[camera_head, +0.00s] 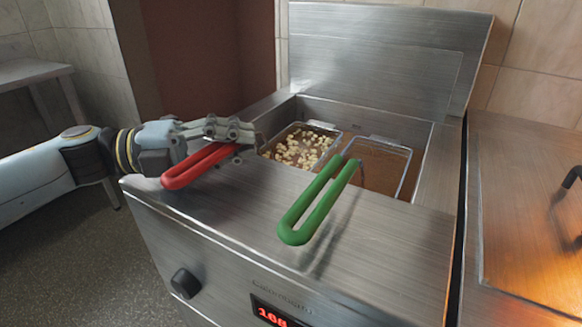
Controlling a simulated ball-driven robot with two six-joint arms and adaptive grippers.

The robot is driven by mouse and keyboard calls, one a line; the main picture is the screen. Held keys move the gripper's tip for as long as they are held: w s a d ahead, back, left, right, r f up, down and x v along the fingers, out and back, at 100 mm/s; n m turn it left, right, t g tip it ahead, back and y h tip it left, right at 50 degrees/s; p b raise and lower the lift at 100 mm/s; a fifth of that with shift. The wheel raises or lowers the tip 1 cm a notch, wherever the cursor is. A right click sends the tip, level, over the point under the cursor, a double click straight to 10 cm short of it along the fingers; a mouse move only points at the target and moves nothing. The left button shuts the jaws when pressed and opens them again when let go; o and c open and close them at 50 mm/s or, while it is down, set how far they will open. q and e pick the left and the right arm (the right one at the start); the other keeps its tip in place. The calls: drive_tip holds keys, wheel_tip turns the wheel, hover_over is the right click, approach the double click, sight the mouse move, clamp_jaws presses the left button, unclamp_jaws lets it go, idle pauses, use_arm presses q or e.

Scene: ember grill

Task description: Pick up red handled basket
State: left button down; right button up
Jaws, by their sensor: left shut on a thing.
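The red-handled basket's handle (201,165) sticks out over the front left of the steel fryer. Its wire basket (301,146) sits in the left part of the fryer well, with pale pieces of food in it. My left gripper (243,137) comes in from the left and is shut on the red handle near its basket end. The fingers cover part of the handle there. My right gripper is not in the picture.
A second basket with a green handle (318,202) sits just right in the same well. The fryer's lid (385,55) stands open behind. Floor (70,250) shows at lower left.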

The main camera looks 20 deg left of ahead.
use_arm(q)
drive_tip(key=shift+f, duration=0.1)
drive_tip(key=shift+r, duration=0.2)
wheel_tip(320, 180, up, 9)
drive_tip(key=shift+f+p, duration=0.1)
drive_tip(key=shift+p, duration=0.95)
drive_tip(key=shift+r, duration=0.5)
wheel_tip(320, 180, up, 17)
drive_tip(key=p, duration=1.4)
